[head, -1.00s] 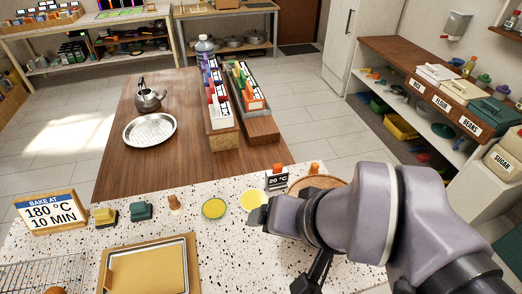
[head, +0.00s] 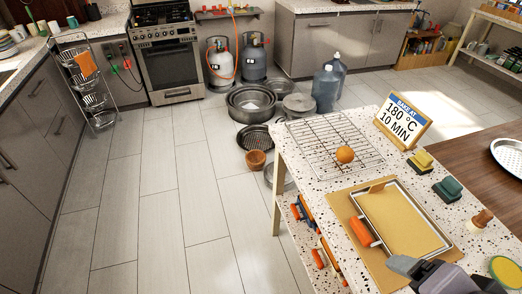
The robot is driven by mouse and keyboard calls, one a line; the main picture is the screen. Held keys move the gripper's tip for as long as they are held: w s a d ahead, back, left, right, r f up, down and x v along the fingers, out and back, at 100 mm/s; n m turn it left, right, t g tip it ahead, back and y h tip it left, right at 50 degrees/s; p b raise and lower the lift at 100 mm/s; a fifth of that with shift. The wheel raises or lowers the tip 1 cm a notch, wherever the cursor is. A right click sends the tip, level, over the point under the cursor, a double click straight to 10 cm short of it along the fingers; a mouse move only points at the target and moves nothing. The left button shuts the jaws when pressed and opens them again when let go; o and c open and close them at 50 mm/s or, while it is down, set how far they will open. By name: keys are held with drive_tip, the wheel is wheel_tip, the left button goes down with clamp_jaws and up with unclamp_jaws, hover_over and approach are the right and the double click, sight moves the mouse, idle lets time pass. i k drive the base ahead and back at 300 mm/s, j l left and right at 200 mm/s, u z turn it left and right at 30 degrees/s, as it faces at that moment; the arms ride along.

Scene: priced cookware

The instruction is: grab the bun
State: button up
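The bun (head: 345,154), small, round and orange-brown, sits on a wire cooling rack (head: 318,135) on the speckled counter. My gripper (head: 408,267) is at the lower right, over the front edge of the baking tray, well apart from the bun and nearer to me. Only part of it shows, and I cannot make out whether its fingers are open or shut. The bun is in full view.
A tray (head: 398,215) with a tan sheet and an orange-handled tool (head: 362,232) lies between my gripper and the bun. A "BAKE AT 180 °C 10 MIN" sign (head: 402,120) stands beside the rack. Open floor (head: 180,200) is left of the counter.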

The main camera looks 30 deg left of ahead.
sight(344, 154)
drive_tip(key=u, duration=0.65)
drive_tip(key=i+j+z, duration=0.5)
drive_tip(key=z, duration=0.15)
drive_tip(key=i+j+z, duration=0.15)
drive_tip(key=j+z, duration=0.15)
drive_tip(key=i+j+z, duration=0.1)
drive_tip(key=j+z, duration=0.25)
drive_tip(key=j, duration=0.15)
drive_tip(key=i+j+z, duration=0.1)
drive_tip(key=j+z, duration=0.5)
drive_tip(key=j, duration=0.25)
